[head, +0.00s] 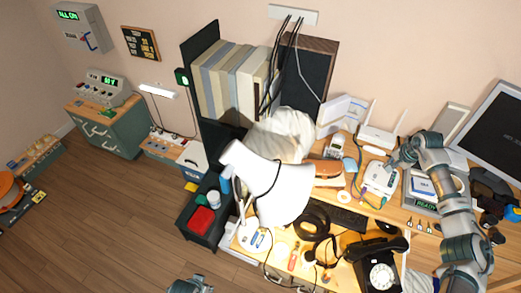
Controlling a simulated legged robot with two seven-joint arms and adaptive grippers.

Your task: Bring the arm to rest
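My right arm (459,225) reaches up from the bottom right over the desk. Its gripper (394,163) is at the arm's far end, beside a white box-shaped device (380,179) with cables. The gripper is small and partly hidden by the arm, so I cannot tell whether it touches the device or is open or shut. A small grey-teal part of my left arm (188,286) shows at the bottom edge; no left fingers can be made out. A black dial phone (381,272) stands at the desk's front, handset on top.
A white lamp shade (268,184) rises over the desk's left part. A keyboard (345,218), a black coil (311,222) and a brown case (328,172) lie on the desk. A READY device (426,204) and a monitor (497,125) stand right. Open floor (100,225) lies left.

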